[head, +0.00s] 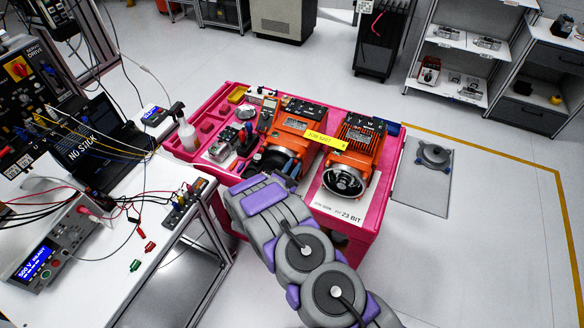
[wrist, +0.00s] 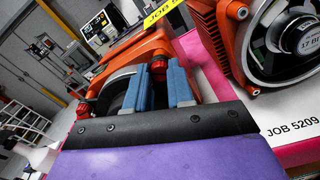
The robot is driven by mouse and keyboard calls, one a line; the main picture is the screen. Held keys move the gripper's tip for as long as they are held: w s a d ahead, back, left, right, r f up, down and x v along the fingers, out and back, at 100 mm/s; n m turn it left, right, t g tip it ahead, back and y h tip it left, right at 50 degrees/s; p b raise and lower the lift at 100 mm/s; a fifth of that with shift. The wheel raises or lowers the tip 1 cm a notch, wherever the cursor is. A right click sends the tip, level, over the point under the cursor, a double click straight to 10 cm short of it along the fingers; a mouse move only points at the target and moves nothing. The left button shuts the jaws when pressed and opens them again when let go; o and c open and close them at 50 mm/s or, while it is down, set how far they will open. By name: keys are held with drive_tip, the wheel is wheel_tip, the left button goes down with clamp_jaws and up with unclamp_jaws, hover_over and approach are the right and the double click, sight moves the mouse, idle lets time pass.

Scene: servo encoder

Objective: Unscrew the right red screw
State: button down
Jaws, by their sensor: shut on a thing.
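The right red screw (wrist: 157,64) shows in the wrist view between the blue fingertips of my gripper (wrist: 158,72). My gripper is shut on it, at the face of the left orange servo motor (wrist: 138,47). A second red screw (wrist: 83,107) sits at the left on the same motor, apart from the fingers. In the head view the left motor (head: 298,128) stands on the pink cart, and my arm reaches it from the front. The screws are hidden or too small to make out there.
A second orange motor (head: 358,140) stands close on the right. The pink cart (head: 378,212) also carries a white bottle (head: 187,137) and small tools. A workbench (head: 165,222) with leads and instruments stands at the left. The floor at right is mostly clear around a grey plate (head: 420,190).

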idle(0.3)
drive_tip(key=c, duration=1.4)
unclamp_jaws()
drive_tip(key=o, duration=0.3)
drive_tip(key=shift+w+a+f, duration=0.1)
drive_tip(key=shift+w+f, duration=0.1)
drive_tip(key=shift+w, duration=0.05)
drive_tip(key=shift+o, duration=0.7)
drive_tip(key=shift+s+r, duration=0.1)
drive_tip(key=b+v, duration=0.1)
drive_tip(key=v, duration=1.6)
drive_tip(key=shift+s, duration=0.2)
drive_tip(key=shift+w+a, duration=0.1)
